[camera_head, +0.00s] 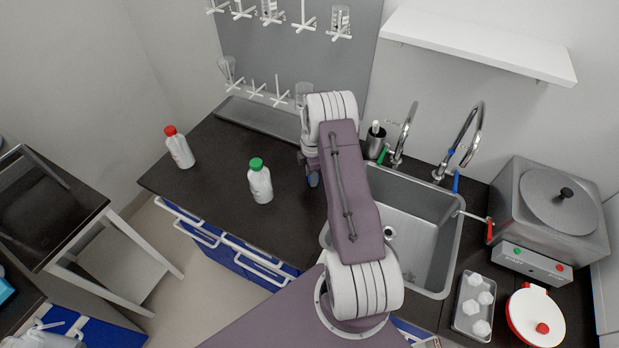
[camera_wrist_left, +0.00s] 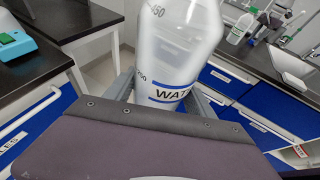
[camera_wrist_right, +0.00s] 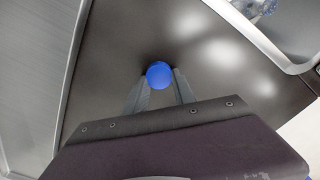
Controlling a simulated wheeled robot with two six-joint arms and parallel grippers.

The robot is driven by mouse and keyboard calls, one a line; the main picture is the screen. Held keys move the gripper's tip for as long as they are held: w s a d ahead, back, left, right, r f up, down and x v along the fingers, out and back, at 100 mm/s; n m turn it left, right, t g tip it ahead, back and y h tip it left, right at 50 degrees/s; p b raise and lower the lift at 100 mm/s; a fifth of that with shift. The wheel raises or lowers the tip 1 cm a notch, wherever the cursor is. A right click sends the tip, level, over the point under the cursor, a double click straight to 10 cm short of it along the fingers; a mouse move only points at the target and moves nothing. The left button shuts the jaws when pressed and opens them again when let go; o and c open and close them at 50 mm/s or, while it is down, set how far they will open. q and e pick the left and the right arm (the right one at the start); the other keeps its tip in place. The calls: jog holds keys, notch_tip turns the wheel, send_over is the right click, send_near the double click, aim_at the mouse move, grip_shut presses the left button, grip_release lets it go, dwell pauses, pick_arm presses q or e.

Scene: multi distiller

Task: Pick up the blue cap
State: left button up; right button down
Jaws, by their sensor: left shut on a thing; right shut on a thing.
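The blue cap (camera_wrist_right: 159,75) is round and sits between the fingertips of my right gripper (camera_wrist_right: 160,80), which is shut on it. The dark counter is behind it in the right wrist view. In the head view a bit of blue (camera_head: 313,180) shows beneath my right gripper (camera_head: 308,165), whose fingers are mostly hidden by the wrist. My left gripper (camera_wrist_left: 165,90) is shut on a translucent bottle (camera_wrist_left: 180,45) with a blue-banded label reading "WAT"; its top is out of the picture. I cannot make out the left gripper in the head view.
A red-capped bottle (camera_head: 180,148) and a green-capped bottle (camera_head: 260,182) stand on the dark counter left of my right arm. The sink (camera_head: 425,235) with taps lies right of it. A drying rack (camera_head: 290,45) hangs behind. A metal bath (camera_head: 550,210) stands far right.

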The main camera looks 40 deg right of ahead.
jog(key=shift+r, duration=0.1)
pick_arm(q)
jog(key=shift+f, duration=0.1)
pick_arm(e)
jog(key=shift+r, duration=0.2)
pick_arm(q)
jog(key=shift+f+b, duration=0.55)
jog(key=shift+b, duration=0.1)
pick_arm(e)
jog(key=r, duration=0.2)
jog(key=s+r, duration=0.1)
jog(key=r, duration=0.1)
pick_arm(q)
jog(key=shift+f+b, duration=0.75)
jog(key=shift+b, duration=0.05)
pick_arm(e)
jog(key=s+r, duration=0.6)
jog(key=s, duration=0.4)
jog(key=shift+s+r, duration=0.2)
jog(key=shift+s, duration=0.15)
